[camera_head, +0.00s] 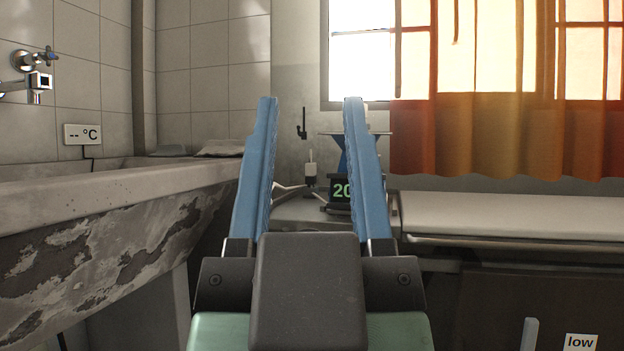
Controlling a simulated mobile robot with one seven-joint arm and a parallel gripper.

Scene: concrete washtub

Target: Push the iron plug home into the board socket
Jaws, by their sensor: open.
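My gripper (311,104) fills the lower middle of the head view. Its two blue fingers point up and away, wide apart, with nothing held between them. Beyond them, in the gap, a small white upright piece with a dark lower part (311,168) stands on a grey surface; it may be the iron plug, but I cannot tell. A pale cable (289,187) runs beside it. A blue and dark object (341,150) stands behind the right finger, partly hidden. I cannot make out the board socket.
A dark display reading 20 (342,190) is partly hidden by the right finger. A white-topped board (510,215) lies right, above a "low" label (580,342).

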